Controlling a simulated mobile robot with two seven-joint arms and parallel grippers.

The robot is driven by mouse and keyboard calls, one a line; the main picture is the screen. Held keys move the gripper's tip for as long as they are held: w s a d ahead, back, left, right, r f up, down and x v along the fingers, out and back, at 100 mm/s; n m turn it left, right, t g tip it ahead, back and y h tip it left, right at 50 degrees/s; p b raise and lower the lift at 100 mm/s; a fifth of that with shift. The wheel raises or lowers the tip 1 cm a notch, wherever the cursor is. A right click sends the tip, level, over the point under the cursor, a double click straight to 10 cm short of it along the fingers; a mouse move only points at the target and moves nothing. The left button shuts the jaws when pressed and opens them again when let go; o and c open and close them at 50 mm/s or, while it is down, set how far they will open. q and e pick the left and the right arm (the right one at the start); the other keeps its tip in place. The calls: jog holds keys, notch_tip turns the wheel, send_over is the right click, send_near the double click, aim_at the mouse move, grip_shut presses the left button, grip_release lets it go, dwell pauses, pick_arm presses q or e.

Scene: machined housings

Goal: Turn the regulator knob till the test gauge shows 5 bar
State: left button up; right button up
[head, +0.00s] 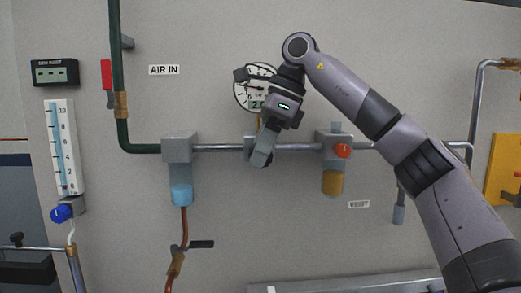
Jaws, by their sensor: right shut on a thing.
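The test gauge (243,97) is a round white dial on the wall, partly covered by my right wrist. A small green readout on its face begins with 2, and the rest is hidden. Below it a brass stem leads down to a grey regulator block (249,143) on the pipe. My right gripper (262,158) reaches down in front of this block and is shut on what appears to be the regulator knob. The knob itself is hidden by the fingers. My left gripper is not in view.
A filter with a blue bowl (181,194) hangs left of the regulator. A unit with a red-orange knob (342,151) and amber bowl (332,183) is close on the right. A scaled tube (62,150) with a blue knob (61,213) stands far left.

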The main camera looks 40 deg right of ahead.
jog(key=shift+d+f+t+y+b, duration=0.15)
jog(key=shift+f+t+y+b, duration=0.05)
jog(key=shift+t+y+b, duration=0.55)
jog(key=t+y+b, duration=0.1)
jog(key=y+b, duration=0.1)
jog(key=shift+s+d+t+b, duration=0.15)
jog(key=shift+t+b, duration=0.1)
jog(key=shift+b, duration=0.15)
jog(key=shift+r+t+y+b, duration=0.15)
jog(key=shift+t+y+b, duration=0.55)
jog(key=shift+y+b, duration=0.25)
jog(key=o, duration=0.7)
